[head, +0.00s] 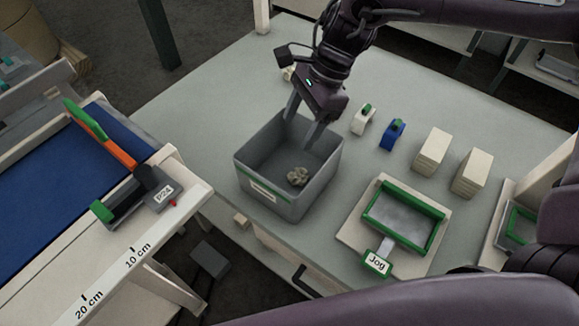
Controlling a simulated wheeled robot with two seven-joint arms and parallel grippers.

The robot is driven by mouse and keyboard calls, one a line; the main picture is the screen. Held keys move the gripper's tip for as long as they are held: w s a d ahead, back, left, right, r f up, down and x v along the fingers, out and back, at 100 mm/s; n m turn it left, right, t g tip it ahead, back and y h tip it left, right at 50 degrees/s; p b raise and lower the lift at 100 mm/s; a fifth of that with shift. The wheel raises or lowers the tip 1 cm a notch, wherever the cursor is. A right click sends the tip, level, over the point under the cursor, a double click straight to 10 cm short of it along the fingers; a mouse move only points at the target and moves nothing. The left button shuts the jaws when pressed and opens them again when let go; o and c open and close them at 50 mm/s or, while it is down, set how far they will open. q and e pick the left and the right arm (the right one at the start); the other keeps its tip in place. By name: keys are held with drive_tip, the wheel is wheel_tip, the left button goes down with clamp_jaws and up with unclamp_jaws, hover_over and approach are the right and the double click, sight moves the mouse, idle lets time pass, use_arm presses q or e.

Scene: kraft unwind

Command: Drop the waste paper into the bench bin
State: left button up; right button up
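The bench bin (268,202) is a grey open box with a label on its front, standing on the grey bench. A crumpled ball of waste paper (297,177) lies inside it on the floor. Another small pale crumpled piece (288,73) shows on the bench behind my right gripper, partly hidden by it. My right gripper (303,122) points down over the far part of the bin, its fingers apart with nothing seen between them. The paper in the bin lies below and apart from the fingers. My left gripper is not in view.
Right of the bin are a white item (363,119), a blue item (393,134) and two pale block stacks (430,151). A green-edged tray labelled Jog (404,216) stands near the front. At left is a blue surface (60,200) with an orange-and-green tool (105,141).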

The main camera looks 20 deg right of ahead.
drive_tip(key=b+v, duration=0.1)
drive_tip(key=v, duration=0.6)
drive_tip(key=shift+r, duration=0.4)
drive_tip(key=shift+d, duration=0.15)
